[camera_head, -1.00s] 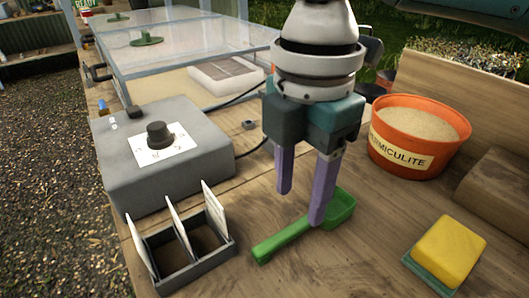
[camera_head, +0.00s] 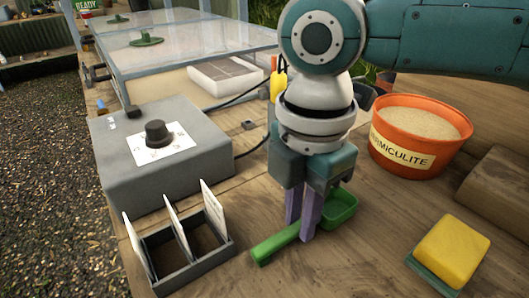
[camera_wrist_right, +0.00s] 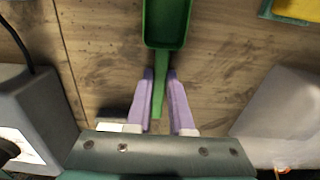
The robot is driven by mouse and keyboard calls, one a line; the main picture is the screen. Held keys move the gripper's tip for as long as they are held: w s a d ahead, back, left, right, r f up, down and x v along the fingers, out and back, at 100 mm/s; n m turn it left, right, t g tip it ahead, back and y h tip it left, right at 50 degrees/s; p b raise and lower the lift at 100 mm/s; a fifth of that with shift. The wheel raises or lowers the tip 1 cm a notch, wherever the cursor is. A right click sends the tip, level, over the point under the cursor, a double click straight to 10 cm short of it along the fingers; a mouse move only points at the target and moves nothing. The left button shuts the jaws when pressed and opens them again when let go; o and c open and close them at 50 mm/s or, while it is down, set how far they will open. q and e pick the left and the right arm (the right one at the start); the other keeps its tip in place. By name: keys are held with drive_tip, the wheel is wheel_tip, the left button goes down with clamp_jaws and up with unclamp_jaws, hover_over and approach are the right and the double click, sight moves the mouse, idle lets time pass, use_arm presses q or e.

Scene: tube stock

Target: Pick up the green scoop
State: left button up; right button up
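The green scoop (camera_head: 343,208) lies on the wooden bench, its handle pointing to the lower left and its bowl to the right. My right gripper (camera_head: 302,235) reaches down over it, with its two purple fingers around the handle. In the right wrist view the scoop's bowl (camera_wrist_right: 167,22) is at the top, and its handle runs down between the fingertips of my right gripper (camera_wrist_right: 161,76). The fingers are close together, against the sides of the handle as far as I can see. My left gripper is not in view.
A grey box with a black knob (camera_head: 160,165) and a divided label tray (camera_head: 205,257) stand to the left. An orange vermiculite pot (camera_head: 400,160) is at the right, behind a yellow sponge (camera_head: 453,248). Bare bench lies in front of the scoop.

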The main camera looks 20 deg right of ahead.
sight(299, 223)
clamp_jaws()
wheel_tip(299, 223, up, 20)
drive_tip(key=p, duration=0.3)
idle(0.7)
